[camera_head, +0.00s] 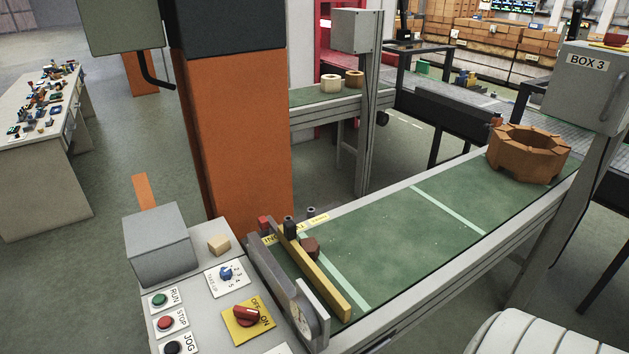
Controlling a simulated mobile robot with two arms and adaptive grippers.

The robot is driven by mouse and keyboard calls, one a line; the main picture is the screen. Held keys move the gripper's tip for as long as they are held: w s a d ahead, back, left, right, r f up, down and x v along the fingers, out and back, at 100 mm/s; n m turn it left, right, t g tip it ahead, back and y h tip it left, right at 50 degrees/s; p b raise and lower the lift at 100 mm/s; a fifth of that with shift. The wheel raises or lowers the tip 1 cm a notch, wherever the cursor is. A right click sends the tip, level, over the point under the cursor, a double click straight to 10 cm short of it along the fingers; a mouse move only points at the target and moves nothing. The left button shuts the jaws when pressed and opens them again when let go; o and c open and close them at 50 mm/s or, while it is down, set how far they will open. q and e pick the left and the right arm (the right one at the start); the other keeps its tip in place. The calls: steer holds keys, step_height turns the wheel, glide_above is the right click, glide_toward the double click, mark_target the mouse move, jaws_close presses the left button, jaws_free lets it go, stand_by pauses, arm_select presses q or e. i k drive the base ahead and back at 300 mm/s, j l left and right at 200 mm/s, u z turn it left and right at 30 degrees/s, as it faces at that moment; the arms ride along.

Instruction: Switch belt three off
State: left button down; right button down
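A grey control panel (196,315) stands at the near left end of a green conveyor belt (395,233). On it a red rotary switch (246,316) sits on a yellow plate marked OFF and ON. Its handle lies crosswise, with the right end towards the ON word; its exact setting is hard to read. To its left are a green RUN button (159,299), a red STOP button (165,322) and a black JOG button (171,346). A blue selector knob (226,272) sits above the switch. No sign naming belt three is readable on the panel.
A brown ring-shaped block (527,154) lies at the belt's far end, below a grey box labelled BOX 3 (586,88). A yellow bar (315,270) crosses the near end. An orange column (236,135) rises behind the panel. A cluttered workbench (45,165) stands left.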

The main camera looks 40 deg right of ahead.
mark_target(246, 317)
steer(key=z, duration=0.75)
